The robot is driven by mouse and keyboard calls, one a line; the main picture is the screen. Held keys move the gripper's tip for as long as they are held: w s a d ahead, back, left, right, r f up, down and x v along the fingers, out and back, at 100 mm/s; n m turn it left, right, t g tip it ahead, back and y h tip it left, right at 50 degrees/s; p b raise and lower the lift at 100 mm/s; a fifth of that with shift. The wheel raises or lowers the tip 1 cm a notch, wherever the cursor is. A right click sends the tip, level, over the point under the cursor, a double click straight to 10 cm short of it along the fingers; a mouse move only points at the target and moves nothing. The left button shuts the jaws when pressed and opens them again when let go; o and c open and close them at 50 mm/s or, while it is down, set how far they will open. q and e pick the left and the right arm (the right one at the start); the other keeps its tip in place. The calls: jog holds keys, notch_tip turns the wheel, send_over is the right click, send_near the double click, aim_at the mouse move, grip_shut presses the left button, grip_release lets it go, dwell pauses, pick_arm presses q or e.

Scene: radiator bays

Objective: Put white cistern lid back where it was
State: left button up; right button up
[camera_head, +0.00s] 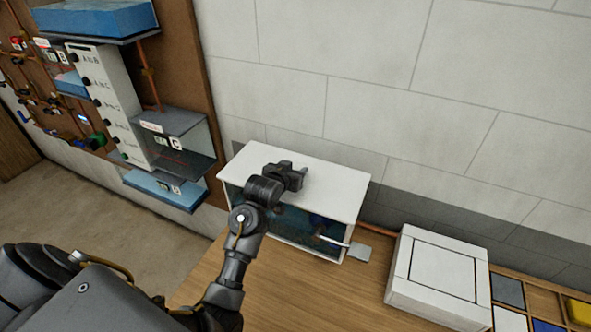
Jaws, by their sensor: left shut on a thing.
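The white cistern lid (335,190) is a flat white slab over the top of the glass-fronted cistern (272,222) on the wooden bench. It looks level and covers the tank's top; I cannot tell whether a small gap remains beneath it. My left gripper (296,174) is over the middle of the lid, shut on it. The gripped part is hidden beneath the fingers. My left forearm crosses in front of the cistern and hides part of its front. My right gripper is not in view.
A white box (437,272) with a square-outlined top stands right of the cistern. A divided tray (543,302) with coloured pieces is at the far right. Tanks and a white labelled panel (108,100) hang on the brown board at left. A tiled wall stands behind.

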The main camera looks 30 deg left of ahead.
pick_arm(q)
jog(key=shift+f, duration=0.3)
jog(key=o, duration=1.5)
jog(key=shift+c, duration=0.2)
jog(key=shift+f, duration=0.1)
jog(key=shift+s, duration=0.2)
jog(key=shift+s+b, duration=0.35)
jog(key=shift+b, duration=0.05)
jog(key=v, duration=0.4)
jog(key=b+v, duration=0.1)
jog(key=v, duration=0.4)
jog(key=shift+w+r, duration=0.1)
jog(key=shift+r, duration=0.15)
jog(key=shift+s+r, duration=0.15)
jog(key=shift+s, duration=0.3)
